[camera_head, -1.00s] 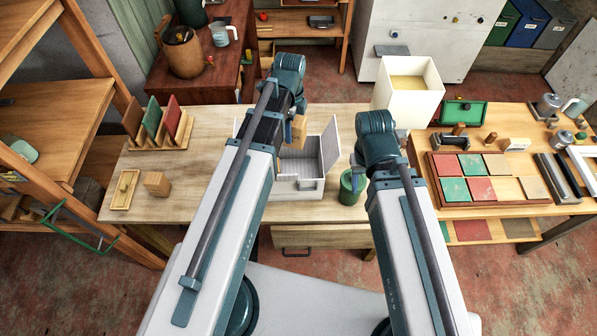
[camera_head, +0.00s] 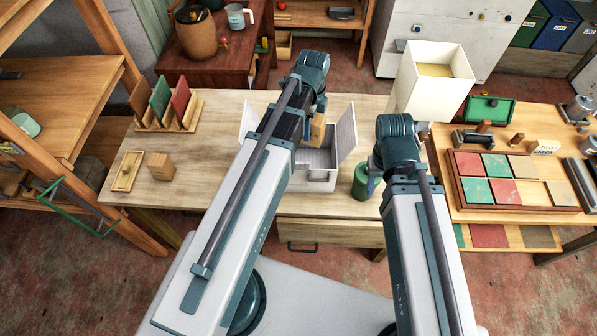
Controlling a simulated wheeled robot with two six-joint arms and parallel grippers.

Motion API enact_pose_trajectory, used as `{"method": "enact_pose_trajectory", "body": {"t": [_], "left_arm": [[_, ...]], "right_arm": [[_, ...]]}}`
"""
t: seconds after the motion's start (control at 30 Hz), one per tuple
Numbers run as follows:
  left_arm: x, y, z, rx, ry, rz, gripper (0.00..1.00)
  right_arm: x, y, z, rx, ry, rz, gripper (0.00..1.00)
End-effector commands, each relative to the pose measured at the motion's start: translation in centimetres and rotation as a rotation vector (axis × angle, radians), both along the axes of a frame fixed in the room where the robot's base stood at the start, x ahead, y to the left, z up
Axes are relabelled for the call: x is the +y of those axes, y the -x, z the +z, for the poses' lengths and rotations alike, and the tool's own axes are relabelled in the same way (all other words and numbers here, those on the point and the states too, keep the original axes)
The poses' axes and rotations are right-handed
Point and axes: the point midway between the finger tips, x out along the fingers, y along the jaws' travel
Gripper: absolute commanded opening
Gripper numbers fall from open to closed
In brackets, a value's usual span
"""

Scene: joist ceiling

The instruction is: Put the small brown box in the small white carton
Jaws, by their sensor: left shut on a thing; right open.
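The small brown box (camera_head: 318,130) is in my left gripper (camera_head: 314,116), which is shut on it; the fingers are mostly hidden by my arm. The small white carton (camera_head: 319,181) stands on the wooden table with its flaps open to the sides. The box shows at the carton's far side, over or just inside its opening; I cannot tell its height. My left arm covers the carton's left part. My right gripper (camera_head: 375,174) is open and empty, right of the carton beside a green canister (camera_head: 361,182); its fingers are mostly hidden.
A tall white bin (camera_head: 432,88) stands behind my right arm. A wooden block (camera_head: 160,166) and a small wooden tray (camera_head: 127,171) lie at the table's left, below a rack of coloured panels (camera_head: 168,108). A tile tray (camera_head: 507,181) is at the right. The table's left middle is clear.

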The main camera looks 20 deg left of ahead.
Motion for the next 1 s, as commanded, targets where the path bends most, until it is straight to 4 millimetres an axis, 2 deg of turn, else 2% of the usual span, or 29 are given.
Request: {"method": "enact_pose_trajectory", "body": {"t": [0.03, 0.1, 0.13, 0.2, 0.9, 0.93, 1.0], "left_arm": [[0.0, 0.0, -0.9, 0.000, 0.000, 0.000, 0.00], [0.0, 0.0, -1.5, 0.000, 0.000, 0.000, 0.00], [-0.1, 0.0, -0.4, 0.000, 0.000, 0.013, 0.00], [-0.1, -0.1, 0.6, 0.000, 0.000, 0.044, 0.00], [-0.9, -0.7, 6.6, 0.000, 0.000, 0.334, 0.00], [-0.9, -0.7, 6.5, 0.000, 0.000, 0.345, 0.00], [-0.9, -0.7, 4.8, 0.000, 0.000, 0.342, 0.00]], "right_arm": [[0.0, 0.0, -0.9, 0.000, 0.000, 0.001, 0.50], [0.0, 0.0, -1.5, 0.000, 0.000, 0.001, 0.50], [0.0, 0.0, -0.3, 0.000, 0.000, 0.001, 0.50], [0.0, 0.0, 0.6, 0.000, 0.000, 0.000, 0.50], [0.0, 0.0, 6.6, 0.000, -0.001, -0.005, 0.50], [0.0, 0.0, 6.5, 0.000, -0.001, -0.005, 0.50], [0.0, 0.0, 4.8, 0.000, -0.001, -0.003, 0.50]]}}
